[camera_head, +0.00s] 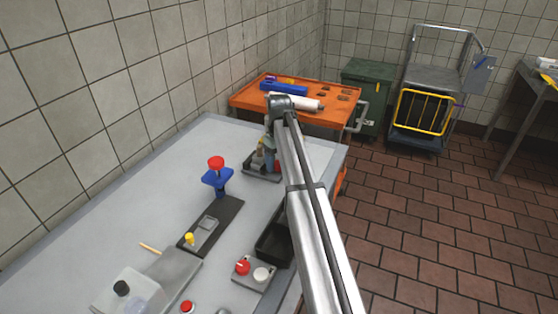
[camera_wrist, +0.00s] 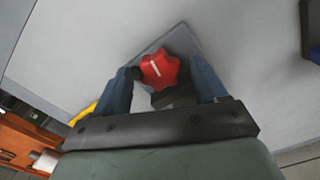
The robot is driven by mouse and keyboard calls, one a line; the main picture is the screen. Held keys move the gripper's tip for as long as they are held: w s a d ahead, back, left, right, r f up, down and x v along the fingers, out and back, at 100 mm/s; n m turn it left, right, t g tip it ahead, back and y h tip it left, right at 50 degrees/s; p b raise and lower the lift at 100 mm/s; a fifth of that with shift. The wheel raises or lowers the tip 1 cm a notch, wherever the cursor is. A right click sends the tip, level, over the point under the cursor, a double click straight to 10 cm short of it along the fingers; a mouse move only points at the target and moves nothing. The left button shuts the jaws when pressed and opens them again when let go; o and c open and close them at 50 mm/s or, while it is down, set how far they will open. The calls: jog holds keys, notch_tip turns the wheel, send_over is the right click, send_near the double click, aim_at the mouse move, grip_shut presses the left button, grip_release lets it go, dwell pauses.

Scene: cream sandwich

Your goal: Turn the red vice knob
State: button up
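A red lobed knob (camera_wrist: 160,69) with a white line shows in the wrist view, above a grey plate (camera_wrist: 182,38). My gripper (camera_wrist: 164,72) has its two blue fingers apart, one on either side of this knob. Whether they touch it is unclear. In the head view my gripper (camera_head: 269,150) is low over a small dark tray (camera_head: 258,178) at the far end of the table, with a bit of red (camera_head: 277,166) beside it. Another red knob (camera_head: 216,163) tops a blue upright fixture (camera_head: 217,178), left of and nearer than my gripper.
A box with a red dial (camera_head: 242,267) and a white button stands near the front right, beside a black bin (camera_head: 274,244). An orange cart (camera_head: 330,117) stands beyond the table. The table's left side is clear.

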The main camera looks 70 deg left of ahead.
aim_at(277, 163)
notch_tip(277, 163, up, 14)
dwell(0.8)
jog(key=shift+f, duration=0.1)
jog(key=s+a+n+t+h, duration=0.1)
jog(key=s+a+n, duration=0.1)
jog(key=s+a+f+n+t+h, duration=0.1)
jog(key=s+a+t, duration=0.1)
jog(key=s+a, duration=0.1)
jog(key=shift+f+n, duration=0.15)
jog(key=shift+n, duration=0.25)
jog(key=shift+w+d+n+h, duration=0.25)
jog(key=shift+d+n+h, duration=0.15)
jog(key=shift+n, duration=0.7)
jog(key=x, duration=1.3)
jog(key=shift+w+d+f, duration=0.1)
jog(key=shift+w+d, duration=0.2)
